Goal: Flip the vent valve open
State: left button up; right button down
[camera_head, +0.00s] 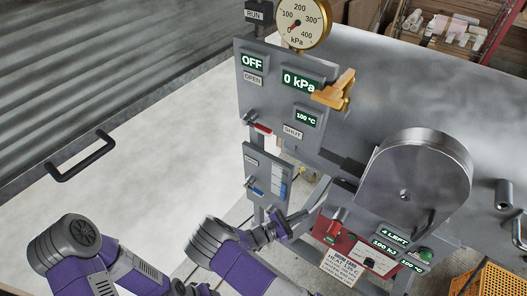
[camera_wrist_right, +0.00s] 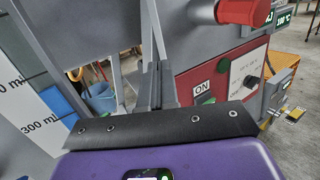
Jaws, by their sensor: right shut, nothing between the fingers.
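A grey control panel (camera_head: 243,105) stands upright in the head view. A small lever with a red grip (camera_head: 262,128) sits low on its left part and points right, toward the SHUT label (camera_head: 292,131). An OPEN label (camera_head: 253,80) is above it. I cannot tell for sure that this lever is the vent valve. My right gripper (camera_head: 300,218) is below the panel, shut and empty, apart from the lever. Its closed fingers (camera_wrist_right: 156,82) show in the right wrist view; the lever is not identifiable there. My left gripper is out of the head view.
A blue lever (camera_head: 256,189) is on a lower panel. A round steel lid (camera_head: 415,185) stands right. A red control box (camera_head: 350,248) is close to my right gripper.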

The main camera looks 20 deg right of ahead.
aim_at(257, 127)
jog(key=w+a+r+n+t+h, duration=0.1)
jog(key=w+a+r+n+t, duration=0.2)
jog(key=a+r+t, duration=0.3)
jog(key=w+a+r+n+t+h, duration=0.1)
jog(key=w+a+r+n+t, duration=0.2)
jog(key=w+a+r+t, duration=0.2)
jog(key=a+r+t, duration=0.2)
jog(key=a+t, duration=0.1)
jog(key=a, duration=0.1)
jog(key=shift+a+r, duration=0.15)
jog(key=shift+r, duration=0.1)
jog(key=shift+w, duration=0.15)
jog(key=s+a+r+x, duration=0.1)
jog(key=r+x, duration=0.1)
jog(key=x, duration=1)
jog(key=shift+r, duration=0.35)
jog(key=shift+s+n, duration=0.1)
jog(key=shift+n, duration=0.2)
